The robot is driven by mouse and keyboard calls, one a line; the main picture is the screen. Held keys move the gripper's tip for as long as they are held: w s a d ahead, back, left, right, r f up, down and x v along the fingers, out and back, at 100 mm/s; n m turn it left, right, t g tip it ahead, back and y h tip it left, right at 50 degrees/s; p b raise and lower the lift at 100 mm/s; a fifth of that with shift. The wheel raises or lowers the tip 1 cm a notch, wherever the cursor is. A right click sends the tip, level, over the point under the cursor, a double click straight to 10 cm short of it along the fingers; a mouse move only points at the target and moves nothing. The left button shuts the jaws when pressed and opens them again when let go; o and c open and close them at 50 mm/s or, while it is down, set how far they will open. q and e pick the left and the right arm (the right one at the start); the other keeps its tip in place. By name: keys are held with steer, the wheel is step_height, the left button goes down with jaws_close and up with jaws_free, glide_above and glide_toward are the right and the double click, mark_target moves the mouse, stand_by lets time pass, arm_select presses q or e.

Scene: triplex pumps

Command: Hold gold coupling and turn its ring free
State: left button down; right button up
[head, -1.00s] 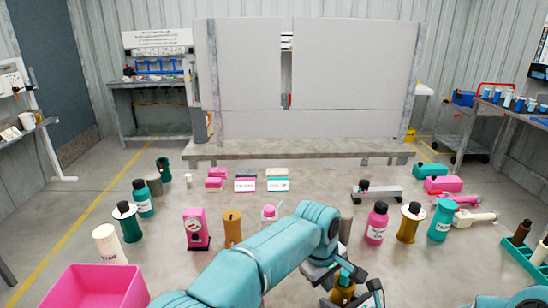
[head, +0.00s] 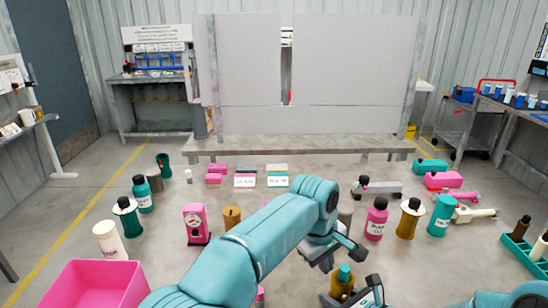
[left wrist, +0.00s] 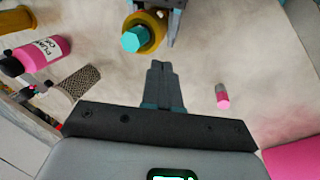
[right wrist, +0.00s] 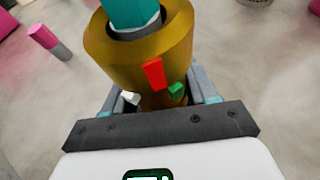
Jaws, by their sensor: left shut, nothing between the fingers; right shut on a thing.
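The gold coupling (head: 341,287) stands at the bottom of the head view with a teal top (head: 345,273). In the right wrist view the gold body (right wrist: 140,55) is large and close, with red, green and white tabs on its side. My right gripper (right wrist: 155,104) is shut on the coupling's lower part. My left gripper (head: 358,254) is shut and empty, above and apart from the coupling. In the left wrist view its closed fingers (left wrist: 160,65) lie just below the gold coupling (left wrist: 152,47) and its teal hexagonal top (left wrist: 131,40).
A pink bottle (head: 376,222), a gold flanged part (head: 409,222) and a teal bottle (head: 440,216) stand right of my left arm. A pink bin (head: 95,290) sits at lower left. A green rack (head: 520,258) is at far right.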

mark_target(335, 286)
arm_select(q)
steer(key=shift+r, duration=0.65)
steer(key=shift+s+d+f, duration=0.35)
steer(key=shift+s+f, duration=0.15)
steer(key=shift+f, duration=0.5)
steer(key=shift+s+d+f, duration=0.35)
steer(key=shift+s+f, duration=0.1)
steer(key=shift+f, duration=0.6)
steer(key=shift+s+d+f, duration=0.35)
steer(key=shift+s+f, duration=0.15)
steer(key=shift+f, duration=0.5)
steer(key=shift+w+d, duration=0.1)
steer(key=shift+w, duration=0.05)
